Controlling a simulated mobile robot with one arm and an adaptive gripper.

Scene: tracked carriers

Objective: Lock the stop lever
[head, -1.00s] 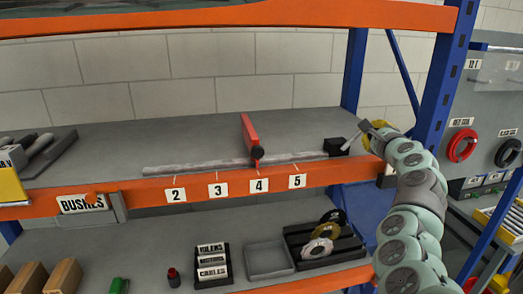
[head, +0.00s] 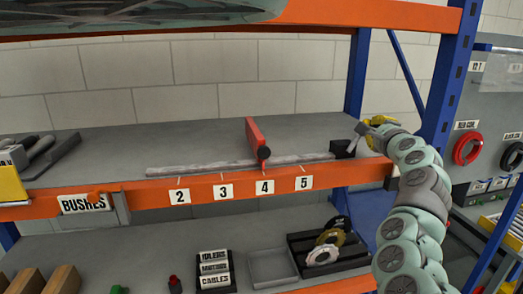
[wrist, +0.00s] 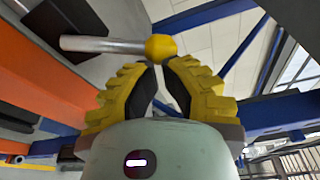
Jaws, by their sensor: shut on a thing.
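The stop lever (head: 353,146) is a thin silver rod at the black end block (head: 342,149), at the right end of the rail (head: 240,163). It leans up and to the right. In the wrist view the rod (wrist: 100,45) ends in a yellow ball knob (wrist: 160,47). My gripper (wrist: 160,66) has its yellow-and-black fingers closed on the knob, which shows at the fingertips. My gripper also shows in the head view (head: 368,126), small and partly behind my wrist. A red upright plate (head: 255,140) stands on the rail near mark 4.
The orange shelf beam (head: 215,191) carries number labels below the rail. A blue post (head: 445,85) rises right of my arm. An upper orange beam (head: 375,14) runs overhead. The shelf behind the rail (head: 230,130) is clear.

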